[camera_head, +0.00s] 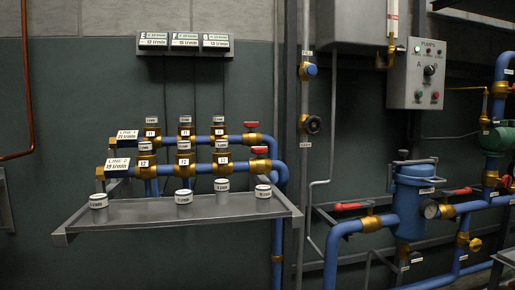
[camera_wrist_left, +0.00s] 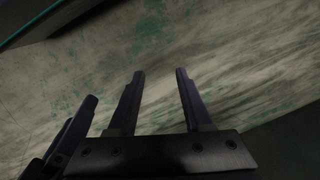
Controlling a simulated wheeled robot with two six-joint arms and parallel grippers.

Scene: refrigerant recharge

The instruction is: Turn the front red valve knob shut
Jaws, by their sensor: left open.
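The front red valve knob (camera_head: 260,150) shows in the head view, on top of a brass valve body (camera_head: 260,166) at the right end of the nearer blue pipe. A second red knob (camera_head: 251,125) sits behind and slightly above it on the rear pipe. My left gripper (camera_wrist_left: 160,72) shows only in the left wrist view. Its two dark fingers are apart with nothing between them, over a worn, green-flecked pale surface. No gripper shows in the head view, so neither is seen near the knob. Dark finger-like shapes at the wrist view's left are unclear.
A grey shelf (camera_head: 150,212) with several white-topped cylinders juts out below the pipes. A vertical grey pipe (camera_head: 291,110) stands just right of the valves. Further right are a blue filter canister (camera_head: 411,195), red lever handles (camera_head: 347,206) and a control box (camera_head: 419,73).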

